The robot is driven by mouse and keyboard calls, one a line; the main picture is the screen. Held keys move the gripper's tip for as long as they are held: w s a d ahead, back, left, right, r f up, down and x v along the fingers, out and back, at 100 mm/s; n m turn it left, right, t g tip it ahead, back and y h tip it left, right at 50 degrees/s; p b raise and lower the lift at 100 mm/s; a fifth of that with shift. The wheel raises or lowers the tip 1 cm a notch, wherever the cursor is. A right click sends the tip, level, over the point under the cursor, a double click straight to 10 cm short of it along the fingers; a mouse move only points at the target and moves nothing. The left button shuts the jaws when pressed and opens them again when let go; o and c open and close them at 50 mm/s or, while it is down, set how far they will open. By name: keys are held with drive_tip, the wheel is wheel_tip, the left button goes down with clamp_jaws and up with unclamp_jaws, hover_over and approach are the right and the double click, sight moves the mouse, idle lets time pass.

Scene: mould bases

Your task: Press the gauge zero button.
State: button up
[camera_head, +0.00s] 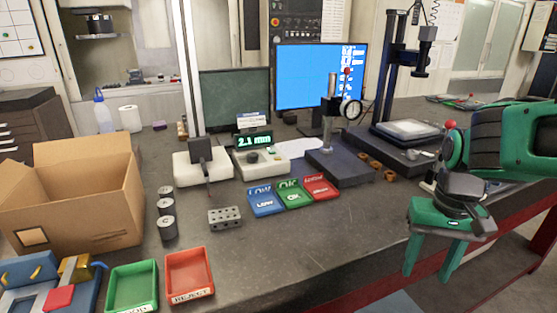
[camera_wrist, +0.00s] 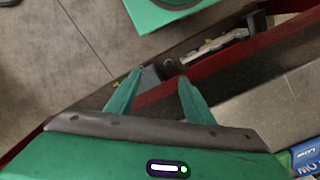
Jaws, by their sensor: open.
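A digital gauge (camera_head: 260,163) with a pale base and a lit display reading 2.1 mm (camera_head: 252,141) stands mid-table in the head view. Small buttons show on its base, one dark (camera_head: 252,157); their labels are too small to read, so I cannot tell which is zero. A tall post stand (camera_head: 202,165) with a dark probe block is just left of it. My green gripper (camera_head: 433,262) is open and empty at the right, beyond the table's front edge and well apart from the gauge. Its two fingers (camera_wrist: 160,78) also show in the wrist view, with nothing between them.
Blue, green (camera_head: 293,195) and red trays lie in front of the gauge. A drilled metal block (camera_head: 225,217), several dark cylinders and a cardboard box (camera_head: 75,195) are to the left. A dial gauge stand (camera_head: 340,165) is at right. Bare tabletop (camera_head: 310,250) lies in front.

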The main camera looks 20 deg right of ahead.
idle(0.3)
clamp_jaws()
idle(1.6)
